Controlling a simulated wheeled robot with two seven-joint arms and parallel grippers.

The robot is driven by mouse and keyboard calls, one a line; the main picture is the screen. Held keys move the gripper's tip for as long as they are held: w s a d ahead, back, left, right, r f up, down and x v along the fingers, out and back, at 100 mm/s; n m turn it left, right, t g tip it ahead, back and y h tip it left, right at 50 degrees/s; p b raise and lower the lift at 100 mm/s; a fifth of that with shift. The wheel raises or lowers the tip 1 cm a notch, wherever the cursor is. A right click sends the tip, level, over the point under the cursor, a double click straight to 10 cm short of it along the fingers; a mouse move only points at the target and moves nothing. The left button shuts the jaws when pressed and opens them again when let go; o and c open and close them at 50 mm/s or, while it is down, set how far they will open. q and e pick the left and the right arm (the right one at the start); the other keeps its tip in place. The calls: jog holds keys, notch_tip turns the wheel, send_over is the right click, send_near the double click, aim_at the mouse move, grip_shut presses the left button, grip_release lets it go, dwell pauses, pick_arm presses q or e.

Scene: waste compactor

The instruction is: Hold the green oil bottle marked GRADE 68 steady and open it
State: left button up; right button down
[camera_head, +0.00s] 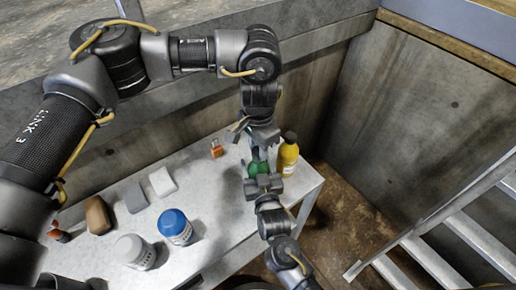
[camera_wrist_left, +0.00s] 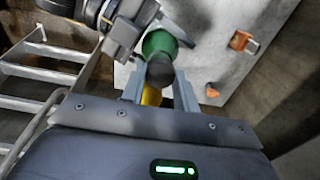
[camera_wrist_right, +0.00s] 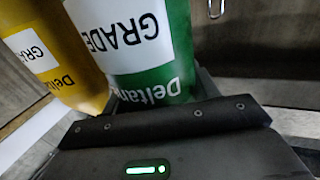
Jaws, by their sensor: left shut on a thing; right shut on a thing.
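The green oil bottle (camera_head: 258,168) stands near the right end of the metal table, mostly hidden by my grippers. In the right wrist view, the green bottle (camera_wrist_right: 165,80) has a white band reading "GRADE" upside down; the number is not visible. My right gripper (camera_head: 263,185) is shut on the bottle's body from the near side. My left gripper (camera_head: 255,142) is above it, pointing down. In the left wrist view, the dark cap (camera_wrist_left: 160,70) lies between the left fingers, which are shut on it. I cannot tell whether the cap has turned.
A yellow bottle (camera_head: 288,158) stands close to the right of the green one. An orange padlock-like item (camera_head: 216,150), pale block (camera_head: 162,182), blue-lidded jar (camera_head: 175,227) and white jar (camera_head: 134,252) are to the left. Concrete walls stand behind; metal steps (camera_head: 430,260) are at right.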

pick_arm(q)
jog(key=shift+r, duration=0.25)
pick_arm(e)
jog(key=shift+f, duration=0.2)
pick_arm(q)
jog(key=shift+r, duration=2)
pick_arm(e)
jog(key=shift+c, duration=1.6)
grip_release()
jog(key=shift+r, duration=0.1)
pick_arm(q)
notch_tip(320, 180, down, 3)
jog(key=b, duration=0.2)
jog(key=shift+r+b, duration=0.15)
jog(key=shift+b, duration=0.15)
pick_arm(e)
jog(key=v, duration=1.2)
